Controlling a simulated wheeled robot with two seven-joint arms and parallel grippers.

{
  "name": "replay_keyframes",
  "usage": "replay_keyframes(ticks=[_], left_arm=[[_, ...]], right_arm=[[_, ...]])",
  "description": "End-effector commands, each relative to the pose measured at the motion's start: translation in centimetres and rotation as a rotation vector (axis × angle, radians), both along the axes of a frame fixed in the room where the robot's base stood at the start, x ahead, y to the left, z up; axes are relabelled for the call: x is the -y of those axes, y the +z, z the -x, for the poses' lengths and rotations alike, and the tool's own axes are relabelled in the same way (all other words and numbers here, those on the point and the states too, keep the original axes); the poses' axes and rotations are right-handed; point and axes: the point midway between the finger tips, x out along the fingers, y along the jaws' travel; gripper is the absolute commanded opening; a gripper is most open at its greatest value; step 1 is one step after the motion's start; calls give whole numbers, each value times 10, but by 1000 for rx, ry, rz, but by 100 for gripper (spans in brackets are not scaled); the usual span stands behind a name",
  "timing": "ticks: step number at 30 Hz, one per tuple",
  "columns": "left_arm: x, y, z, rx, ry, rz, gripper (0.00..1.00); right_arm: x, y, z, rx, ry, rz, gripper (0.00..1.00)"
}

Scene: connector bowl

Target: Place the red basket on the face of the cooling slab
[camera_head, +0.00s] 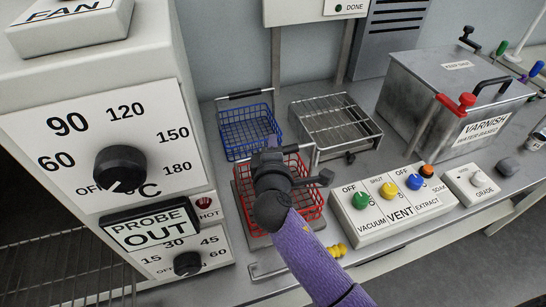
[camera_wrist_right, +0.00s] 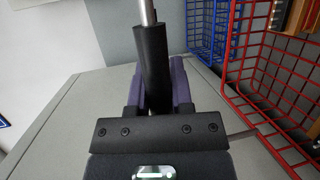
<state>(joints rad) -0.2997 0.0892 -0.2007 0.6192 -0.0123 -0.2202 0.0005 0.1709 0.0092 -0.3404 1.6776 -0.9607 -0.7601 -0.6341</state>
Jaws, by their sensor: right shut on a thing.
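The red basket (camera_head: 312,198) is a wire basket right of the oven, partly hidden by my right gripper and arm. Its red wires also show at the right of the right wrist view (camera_wrist_right: 262,85). My right gripper (camera_head: 268,158) is over the basket's far left part. In the wrist view its purple fingers (camera_wrist_right: 158,88) are shut on a black grip on a metal rod, which appears to be the basket's handle. A flat grey slab (camera_head: 257,242) shows around the basket's near left edge; I cannot tell whether the basket touches it. My left gripper is out of view.
A blue wire basket (camera_head: 245,128) stands just behind. A metal wire rack (camera_head: 336,123) is to its right. A switch box (camera_head: 395,208) stands close on the right, with a varnish tank (camera_head: 440,85) behind it. The oven (camera_head: 110,190) rises on the left.

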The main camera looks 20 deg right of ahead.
Motion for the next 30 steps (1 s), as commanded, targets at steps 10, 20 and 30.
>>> replay_keyframes(ticks=[10, 20, 30], left_arm=[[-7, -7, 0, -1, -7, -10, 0], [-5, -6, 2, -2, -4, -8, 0], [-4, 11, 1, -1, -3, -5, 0]], right_arm=[[0, -11, 0, 2, 1, 0, 0], [0, -11, 0, 0, 1, 0, 62], [-7, -1, 26, -3, 1, -2, 62]])
